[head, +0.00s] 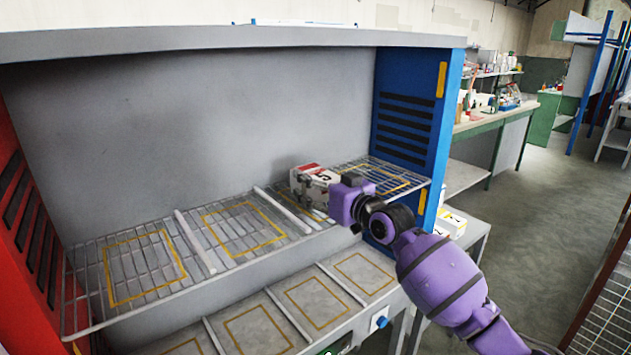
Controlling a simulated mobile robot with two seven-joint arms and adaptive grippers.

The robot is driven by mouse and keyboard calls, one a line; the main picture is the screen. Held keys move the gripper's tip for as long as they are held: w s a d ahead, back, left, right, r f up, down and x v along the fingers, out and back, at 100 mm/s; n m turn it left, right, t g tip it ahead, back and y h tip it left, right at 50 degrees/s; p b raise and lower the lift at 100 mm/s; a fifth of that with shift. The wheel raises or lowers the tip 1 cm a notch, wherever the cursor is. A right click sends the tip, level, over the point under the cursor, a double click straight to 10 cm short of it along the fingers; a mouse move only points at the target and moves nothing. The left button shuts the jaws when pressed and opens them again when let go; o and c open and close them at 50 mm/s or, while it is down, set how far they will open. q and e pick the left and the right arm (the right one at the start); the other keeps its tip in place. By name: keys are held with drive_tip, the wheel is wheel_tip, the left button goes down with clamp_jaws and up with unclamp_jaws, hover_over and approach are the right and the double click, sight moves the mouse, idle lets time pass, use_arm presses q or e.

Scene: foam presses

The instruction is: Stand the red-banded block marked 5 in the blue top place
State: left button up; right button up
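The red-banded block (307,172) is a white box with a red stripe on top and a dark mark that I cannot read surely as 5. It is at the top wire shelf, left of the blue side panel. My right gripper (328,188) comes from the right and appears shut on it; its fingertips are partly hidden. I cannot tell whether the block touches the shelf. The blue top place (408,184) is the yellow outline on the wire shelf beside the blue panel (412,115), partly covered by my gripper. My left gripper is not in view.
The wire shelf (150,305) has yellow-outlined places parted by grey dividers (195,242); the left ones are empty. A lower deck (318,302) has more empty outlines. A red panel (22,215) closes the left side. White boxes (452,222) stand outside the blue panel.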

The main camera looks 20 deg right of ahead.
drive_tip(key=shift+o, duration=1.3)
drive_tip(key=shift+s+r, duration=0.1)
drive_tip(key=shift+s+d, duration=0.1)
drive_tip(key=shift+s, duration=0.05)
drive_tip(key=v, duration=1.1)
drive_tip(key=shift+s, duration=0.35)
drive_tip(key=shift+r, duration=0.1)
